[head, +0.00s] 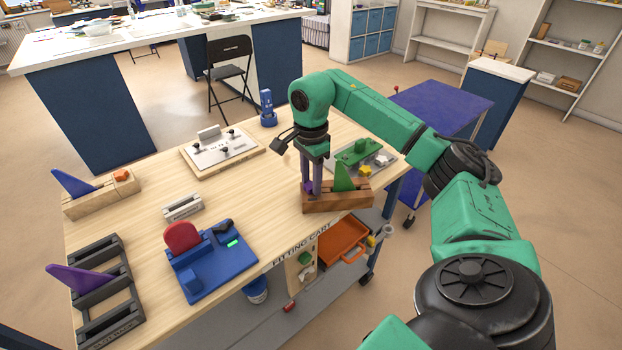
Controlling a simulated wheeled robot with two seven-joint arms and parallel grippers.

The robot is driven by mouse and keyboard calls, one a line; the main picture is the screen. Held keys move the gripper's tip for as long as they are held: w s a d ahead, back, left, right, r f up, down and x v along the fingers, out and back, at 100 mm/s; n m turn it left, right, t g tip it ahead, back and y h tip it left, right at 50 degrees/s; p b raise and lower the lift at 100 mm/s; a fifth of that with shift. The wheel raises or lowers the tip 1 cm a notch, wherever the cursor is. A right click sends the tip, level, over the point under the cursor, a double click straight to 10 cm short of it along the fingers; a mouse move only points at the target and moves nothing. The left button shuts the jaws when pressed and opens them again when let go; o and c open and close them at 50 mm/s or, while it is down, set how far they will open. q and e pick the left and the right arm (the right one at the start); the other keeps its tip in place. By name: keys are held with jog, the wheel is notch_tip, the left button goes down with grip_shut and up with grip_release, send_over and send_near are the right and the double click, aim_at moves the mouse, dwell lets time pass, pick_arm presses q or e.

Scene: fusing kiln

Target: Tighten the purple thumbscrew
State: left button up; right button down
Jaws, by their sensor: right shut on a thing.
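The purple thumbscrew (308,187) sits at the left end of a wooden block fixture (337,203) near the table's front right edge. A green triangular plate (343,177) stands upright in that fixture, just right of the thumbscrew. My right gripper (311,184) points straight down with its fingers around the thumbscrew, shut on it. The fingers hide much of the thumbscrew, and its thread is not visible. My left gripper is not in view.
Behind my right wrist lies a grey tray (335,165) with green and yellow parts. A board with toggle clamps (222,150), a blue fixture (215,270), a grey rack (108,294) and another wooden fixture (98,198) stand leftward.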

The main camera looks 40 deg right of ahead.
jog(key=m+p, duration=0.1)
jog(key=m, duration=0.2)
jog(key=shift+r, duration=0.2)
jog(key=shift+f+m+p, duration=0.15)
jog(key=shift+m+p, duration=0.2)
jog(key=shift+m, duration=0.55)
jog(key=shift+m+p, duration=0.4)
jog(key=shift+m, duration=0.3)
jog(key=m+p, duration=0.1)
jog(key=m, duration=0.1)
jog(key=shift+m, duration=0.9)
